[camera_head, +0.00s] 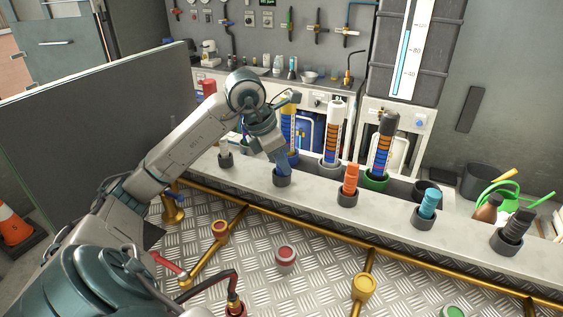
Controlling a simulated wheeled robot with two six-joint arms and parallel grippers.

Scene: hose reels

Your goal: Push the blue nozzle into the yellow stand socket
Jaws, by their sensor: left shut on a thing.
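My left gripper (272,146) reaches down from above and is shut on the blue nozzle (283,163). The nozzle is slightly tilted, its lower end at a dark grey ring holder (282,179) on the pale ledge. I cannot tell how deep it sits there. Behind it stands a striped column with yellow on it (289,125) and a blue base (292,157), partly hidden by my gripper. I cannot make out a clearly yellow stand socket. My right gripper is not in view.
Orange (351,179), teal (429,203) and black (516,226) nozzles stand in holders along the ledge (315,193), right of my gripper. White-topped (332,130) and black-topped (382,145) columns stand behind it. Brass pipes (325,244) run in front, and a dark panel (95,100) stands left.

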